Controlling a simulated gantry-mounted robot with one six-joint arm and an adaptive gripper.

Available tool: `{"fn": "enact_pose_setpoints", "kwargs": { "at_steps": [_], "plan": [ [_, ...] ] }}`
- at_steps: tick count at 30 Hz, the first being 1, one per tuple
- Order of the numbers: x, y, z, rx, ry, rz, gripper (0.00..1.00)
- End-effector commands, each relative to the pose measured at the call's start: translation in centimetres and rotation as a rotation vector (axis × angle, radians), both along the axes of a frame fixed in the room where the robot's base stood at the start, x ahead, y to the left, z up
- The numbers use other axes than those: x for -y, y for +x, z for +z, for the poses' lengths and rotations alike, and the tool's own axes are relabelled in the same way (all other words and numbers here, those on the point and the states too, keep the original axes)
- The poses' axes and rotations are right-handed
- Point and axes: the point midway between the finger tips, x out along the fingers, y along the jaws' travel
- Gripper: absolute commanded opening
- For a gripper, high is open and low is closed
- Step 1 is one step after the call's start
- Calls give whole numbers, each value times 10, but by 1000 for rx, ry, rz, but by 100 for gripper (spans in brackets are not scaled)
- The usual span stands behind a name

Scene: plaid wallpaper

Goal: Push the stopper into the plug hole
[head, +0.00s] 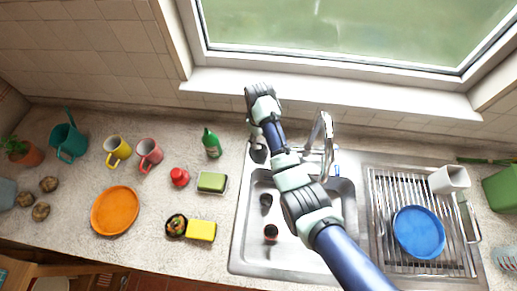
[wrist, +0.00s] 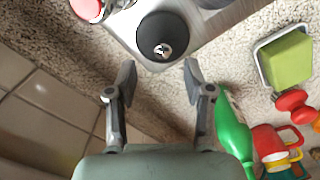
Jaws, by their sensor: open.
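A black domed stopper (wrist: 160,32) with a small metal knob rests at the corner of the sink's steel rim in the wrist view. My gripper (wrist: 157,68) is open and empty, with its two fingers spread and the stopper beyond their tips, apart from them. My arm hides part of the basin.
A tall faucet (head: 322,135) stands behind the sink. The window wall is close behind.

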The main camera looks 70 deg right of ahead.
Motion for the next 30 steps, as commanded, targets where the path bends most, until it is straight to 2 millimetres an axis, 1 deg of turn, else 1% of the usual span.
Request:
{"fn": "enact_pose_setpoints", "kwargs": {
  "at_steps": [1, 5, 10, 13, 16, 21, 29, 30],
  "plan": [
    [-1, 0, -6, -1, 1, 0, 52],
    [-1, 1, -11, 0, 0, 0, 52],
    [-4, 3, -41, -2, 2, 1, 52],
    [-3, 3, -55, 0, 0, 0, 52],
    [-3, 3, -59, 2, -2, 0, 52],
    [-3, 3, -59, 2, -2, 0, 52],
    [-3, 3, -59, 2, -2, 0, 9],
    [-3, 3, -59, 2, -2, 0, 2]
  ]
}}
